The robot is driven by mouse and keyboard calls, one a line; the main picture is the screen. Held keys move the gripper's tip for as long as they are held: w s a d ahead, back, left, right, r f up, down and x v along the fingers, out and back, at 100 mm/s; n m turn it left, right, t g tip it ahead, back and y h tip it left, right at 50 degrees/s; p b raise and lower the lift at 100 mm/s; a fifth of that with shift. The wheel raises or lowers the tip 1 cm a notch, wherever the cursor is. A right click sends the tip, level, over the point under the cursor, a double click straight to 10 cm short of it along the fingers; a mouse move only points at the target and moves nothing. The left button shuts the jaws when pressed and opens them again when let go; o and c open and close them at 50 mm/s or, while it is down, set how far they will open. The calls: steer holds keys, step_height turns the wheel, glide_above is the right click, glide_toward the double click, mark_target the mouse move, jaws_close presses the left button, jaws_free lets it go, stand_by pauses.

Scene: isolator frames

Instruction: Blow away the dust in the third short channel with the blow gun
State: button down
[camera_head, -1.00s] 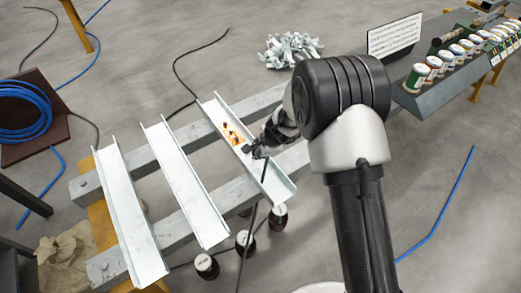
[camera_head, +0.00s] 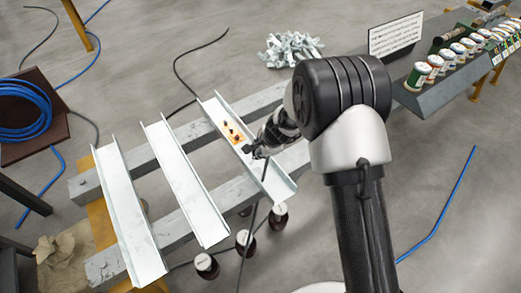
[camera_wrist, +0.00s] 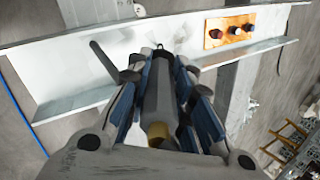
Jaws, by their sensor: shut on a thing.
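Three pale metal channels lie across two grey beams in the head view: left (camera_head: 128,215), middle (camera_head: 187,185) and right (camera_head: 270,178). The right channel holds an orange plate (camera_head: 236,132) with dark lumps on it. My gripper (camera_head: 262,148) is over the right channel, just below the plate. It is shut on the blow gun (camera_wrist: 158,95), a grey cylinder with a brass end. The gun's tip is over the channel, left of the plate in the wrist view. I cannot see loose dust clearly.
Several dark jars (camera_head: 207,266) stand below the channels. A black hose (camera_head: 249,235) hangs beneath my gripper. A coiled blue hose (camera_head: 22,112) lies at the left, a pile of metal scraps (camera_head: 290,48) behind.

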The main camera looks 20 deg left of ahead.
steer(key=shift+w+a+f+p, duration=0.1)
steer(key=shift+w+a+p, duration=0.6)
steer(key=shift+p, duration=0.8)
steer(key=shift+w+a+f+p, duration=0.1)
steer(key=shift+w+a+p, duration=0.55)
steer(key=shift+p, duration=0.85)
steer(key=shift+s+a+r, duration=0.1)
steer(key=shift+s+a, duration=0.05)
step_height(320, 180, up, 9)
steer(key=p, duration=0.7)
steer(key=shift+p, duration=0.35)
